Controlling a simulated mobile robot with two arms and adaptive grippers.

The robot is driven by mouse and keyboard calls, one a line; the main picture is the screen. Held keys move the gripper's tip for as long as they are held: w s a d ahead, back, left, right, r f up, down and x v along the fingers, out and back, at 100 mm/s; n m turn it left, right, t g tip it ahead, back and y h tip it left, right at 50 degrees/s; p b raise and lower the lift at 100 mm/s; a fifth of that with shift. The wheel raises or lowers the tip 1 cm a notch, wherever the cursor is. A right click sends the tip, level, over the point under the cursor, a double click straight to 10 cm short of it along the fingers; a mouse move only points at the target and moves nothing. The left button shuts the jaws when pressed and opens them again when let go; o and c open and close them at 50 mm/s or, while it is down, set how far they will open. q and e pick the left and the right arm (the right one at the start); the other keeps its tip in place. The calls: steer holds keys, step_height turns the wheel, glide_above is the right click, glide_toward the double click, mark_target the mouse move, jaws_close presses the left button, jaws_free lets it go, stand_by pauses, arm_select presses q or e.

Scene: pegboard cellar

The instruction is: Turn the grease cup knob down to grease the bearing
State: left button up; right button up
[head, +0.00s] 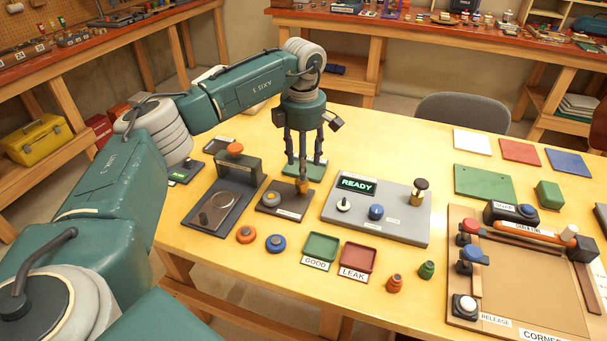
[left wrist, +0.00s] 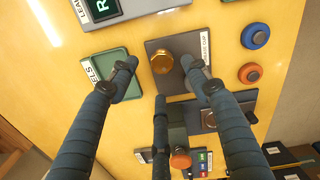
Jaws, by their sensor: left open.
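The grease cup knob (head: 302,186) is a small brass knob on a dark base plate (head: 278,208). In the left wrist view the brass knob (left wrist: 162,64) shows clearly, beside a label partly reading "CUP". My left gripper (head: 303,160) hangs pointing down just above the knob. Its fingers are spread and empty. In the left wrist view the left gripper's fingertips (left wrist: 160,70) are spread around the knob, with visible gaps at the sides; contact cannot be told. My right gripper is not in view.
A stand with an orange knob (head: 235,148) is close on the left. The grey READY panel (head: 380,222) with upright knobs is close on the right. Orange (head: 246,234) and blue (head: 275,243) rings lie in front.

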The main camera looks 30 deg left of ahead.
arm_select(q)
step_height(320, 180, up, 6)
steer(key=shift+f, duration=0.1)
stand_by(0.5)
